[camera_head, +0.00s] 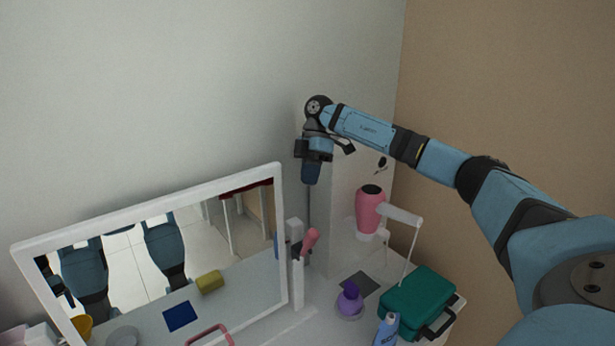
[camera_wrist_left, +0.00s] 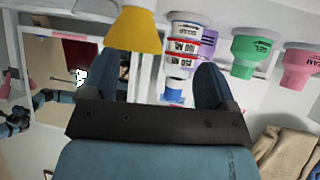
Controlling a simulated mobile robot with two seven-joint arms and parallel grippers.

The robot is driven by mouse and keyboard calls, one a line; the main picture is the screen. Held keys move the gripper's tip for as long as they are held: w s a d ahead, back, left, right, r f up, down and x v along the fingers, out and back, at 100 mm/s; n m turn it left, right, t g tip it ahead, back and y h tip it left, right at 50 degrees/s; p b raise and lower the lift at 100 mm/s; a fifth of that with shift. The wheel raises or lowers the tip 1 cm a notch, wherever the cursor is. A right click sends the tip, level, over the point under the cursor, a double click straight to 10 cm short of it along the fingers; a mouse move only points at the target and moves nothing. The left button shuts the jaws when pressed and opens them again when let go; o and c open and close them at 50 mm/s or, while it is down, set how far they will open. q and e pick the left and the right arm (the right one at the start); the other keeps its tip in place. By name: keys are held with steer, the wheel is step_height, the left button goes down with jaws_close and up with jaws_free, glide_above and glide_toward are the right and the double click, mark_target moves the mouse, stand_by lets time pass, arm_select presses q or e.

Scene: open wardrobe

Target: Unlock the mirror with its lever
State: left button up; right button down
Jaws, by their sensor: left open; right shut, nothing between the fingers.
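The mirror (camera_head: 282,230) has a white frame and stands tilted at the lower left of the head view. A lever with a red-pink handle (camera_head: 310,241) sits on a white post beside the mirror's right edge. The handle leans up and to the right. My right gripper (camera_head: 311,174) points down above the lever, shut and empty, apart from the handle. My left gripper (camera_wrist_left: 160,60) is open in the left wrist view, with containers visible beyond its fingers. It does not show directly in the head view.
A green case (camera_head: 418,302), a purple bottle (camera_head: 349,297) and a blue bottle (camera_head: 387,328) stand on the table. A yellow cup (camera_wrist_left: 135,30) and green container (camera_wrist_left: 244,58) show in the left wrist view.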

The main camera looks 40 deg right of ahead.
steer(key=p, duration=0.1)
glide_toward(309, 244)
steer(key=w+f, duration=0.2)
steer(key=w, duration=0.1)
arm_select(q)
steer(key=r, duration=0.1)
steer(key=r+p, duration=0.1)
steer(key=shift+w+a+r, duration=0.25)
steer(key=shift+w+r, duration=0.05)
steer(key=shift+w, duration=0.05)
arm_select(e)
steer(key=s+f, duration=0.1)
steer(key=s+a, duration=0.1)
steer(key=s, duration=0.1)
steer(key=shift+a+f, duration=0.25)
steer(key=shift+f, duration=0.1)
arm_select(q)
steer(key=shift+s+d+f, duration=0.1)
arm_select(e)
steer(key=shift+w, duration=0.1)
